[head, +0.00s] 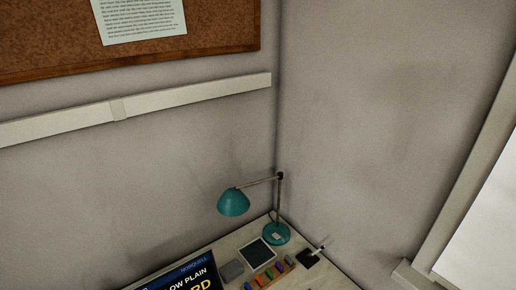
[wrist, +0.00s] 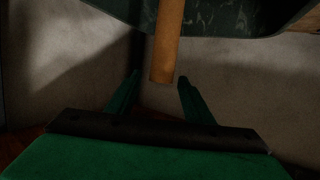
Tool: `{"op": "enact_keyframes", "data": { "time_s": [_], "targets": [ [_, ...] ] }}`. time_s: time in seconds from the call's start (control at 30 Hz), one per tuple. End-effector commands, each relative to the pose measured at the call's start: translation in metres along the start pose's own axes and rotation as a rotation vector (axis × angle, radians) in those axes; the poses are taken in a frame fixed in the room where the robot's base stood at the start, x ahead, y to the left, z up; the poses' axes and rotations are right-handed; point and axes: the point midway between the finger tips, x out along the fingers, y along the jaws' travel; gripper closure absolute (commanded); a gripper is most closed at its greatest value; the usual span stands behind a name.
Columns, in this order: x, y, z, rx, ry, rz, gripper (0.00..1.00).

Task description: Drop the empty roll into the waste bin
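In the wrist view my gripper (wrist: 159,78) has its two green fingers apart, with bare wall visible between them. A tan-orange bar (wrist: 168,42) comes down from the top edge and ends in line with the gap between the fingertips. I see space on both sides of it. I cannot tell whether it is the roll or a wooden leg, nor how far off it is. No thing is clearly the empty roll or the waste bin in either view. My gripper does not show in the head view.
A dark green, curved-edged thing (wrist: 225,18) spans the top of the wrist view. In the head view, a desk (head: 330,277) in the corner bears a teal lamp (head: 233,203), a dark-faced tablet-like thing (head: 255,253), colored blocks and a dark sign (head: 185,277). Walls are close.

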Motion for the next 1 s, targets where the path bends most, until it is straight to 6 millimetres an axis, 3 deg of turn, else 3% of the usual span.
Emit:
{"op": "enact_keyframes", "data": {
  "time_s": [0.43, 1.0],
  "targets": [
    [-0.009, 0.000, 0.001, 0.000, 0.000, 0.000, 0.53],
    [-0.092, 0.002, 0.001, 0.002, -0.002, 0.005, 0.53]
  ]
}}
